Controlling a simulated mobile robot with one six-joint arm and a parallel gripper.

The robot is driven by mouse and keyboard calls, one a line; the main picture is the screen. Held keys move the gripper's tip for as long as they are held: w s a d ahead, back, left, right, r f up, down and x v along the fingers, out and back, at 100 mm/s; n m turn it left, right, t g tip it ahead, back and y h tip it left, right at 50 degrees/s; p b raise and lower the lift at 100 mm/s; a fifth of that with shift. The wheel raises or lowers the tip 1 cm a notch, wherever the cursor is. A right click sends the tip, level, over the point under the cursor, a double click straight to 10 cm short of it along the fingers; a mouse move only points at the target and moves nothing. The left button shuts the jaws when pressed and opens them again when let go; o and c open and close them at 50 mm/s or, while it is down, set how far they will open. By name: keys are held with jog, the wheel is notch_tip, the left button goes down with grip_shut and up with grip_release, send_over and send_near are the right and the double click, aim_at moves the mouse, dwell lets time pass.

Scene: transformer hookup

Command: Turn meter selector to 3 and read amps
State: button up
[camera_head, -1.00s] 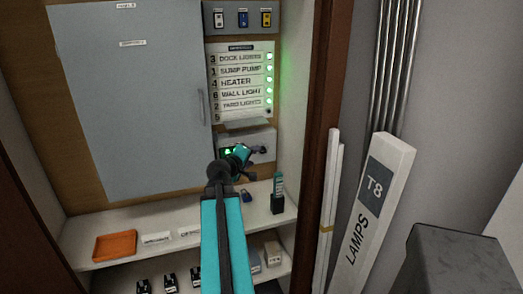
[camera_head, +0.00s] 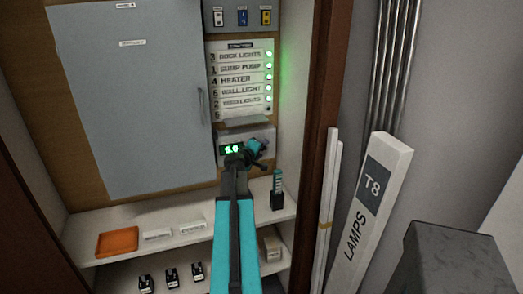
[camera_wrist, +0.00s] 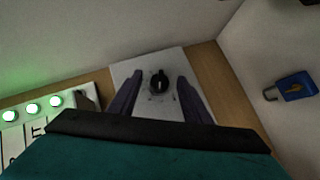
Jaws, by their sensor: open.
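The meter (camera_head: 229,149) is a pale box on the back board, with a green lit display (camera_head: 231,149) that seems to read 6.0, though the digits are small. Its selector is a black knob (camera_wrist: 158,82) on a pale plate in the wrist view. My gripper (camera_wrist: 155,92) is open, with one dark finger on each side of the knob; I cannot tell whether either touches it. In the head view my gripper (camera_head: 256,152) is at the right part of the meter and hides the knob. The knob's numbers are not readable.
A labelled panel (camera_head: 240,79) with green lamps sits above the meter. A shelf below holds an orange tray (camera_head: 117,241) and a teal-and-dark item (camera_head: 277,190). A blue padlock (camera_wrist: 295,87) shows on the side wall. A grey door (camera_head: 140,100) is at left.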

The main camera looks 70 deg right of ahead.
jog(key=shift+d+f, duration=0.2)
jog(key=shift+d, duration=0.2)
jog(key=shift+c, duration=0.4)
